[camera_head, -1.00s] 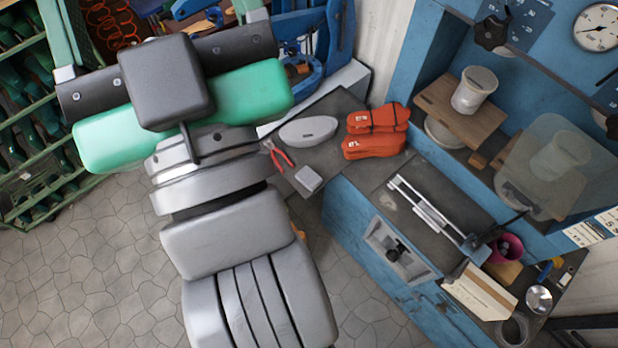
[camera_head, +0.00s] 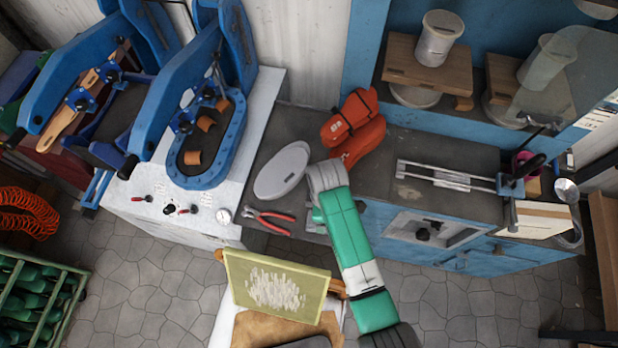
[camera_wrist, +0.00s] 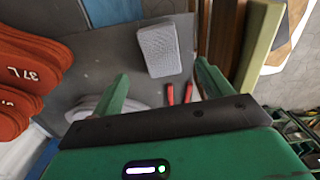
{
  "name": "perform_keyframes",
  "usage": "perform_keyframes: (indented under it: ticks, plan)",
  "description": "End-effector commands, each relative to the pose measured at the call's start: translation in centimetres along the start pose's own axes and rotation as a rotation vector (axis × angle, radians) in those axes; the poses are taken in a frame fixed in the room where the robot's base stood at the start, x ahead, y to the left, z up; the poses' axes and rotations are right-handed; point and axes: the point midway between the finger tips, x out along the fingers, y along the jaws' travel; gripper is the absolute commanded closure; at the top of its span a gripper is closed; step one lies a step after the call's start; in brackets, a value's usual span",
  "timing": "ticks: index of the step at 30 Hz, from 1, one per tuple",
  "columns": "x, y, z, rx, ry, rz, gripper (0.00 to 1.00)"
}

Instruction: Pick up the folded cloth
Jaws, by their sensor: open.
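The folded cloth (camera_wrist: 158,50) is a small, light grey, textured rectangular pad. It lies on the dark grey bench top in the upper middle of the wrist view. My gripper (camera_wrist: 163,70) has its two green fingers spread wide and holds nothing. In the wrist view the cloth shows between and beyond the fingertips, apart from both. I cannot tell how high the fingers are above it.
Red-handled pliers (camera_head: 268,218) and a pale oval piece (camera_head: 283,171) lie left of my arm. Orange sandal soles (camera_head: 352,128) lie behind it. A metal slide tool (camera_head: 447,176) is on the right. A yellow-green framed screen (camera_head: 277,286) stands in front, close to my arm.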

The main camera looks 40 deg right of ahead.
Motion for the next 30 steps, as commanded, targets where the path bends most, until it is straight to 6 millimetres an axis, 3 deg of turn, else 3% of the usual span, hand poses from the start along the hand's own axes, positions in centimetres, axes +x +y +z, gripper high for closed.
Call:
perform_keyframes:
  ticks: [10,18,26,30]
  plan:
    - [2.9,0.0,-0.2,0.002,0.001,0.003,0.22]
    - [7.2,-0.1,-0.4,0.002,0.001,0.004,0.22]
    - [7.6,-0.1,-0.5,0.002,0.002,0.006,0.22]
    - [7.6,-0.1,-0.5,0.002,0.002,0.006,0.47]
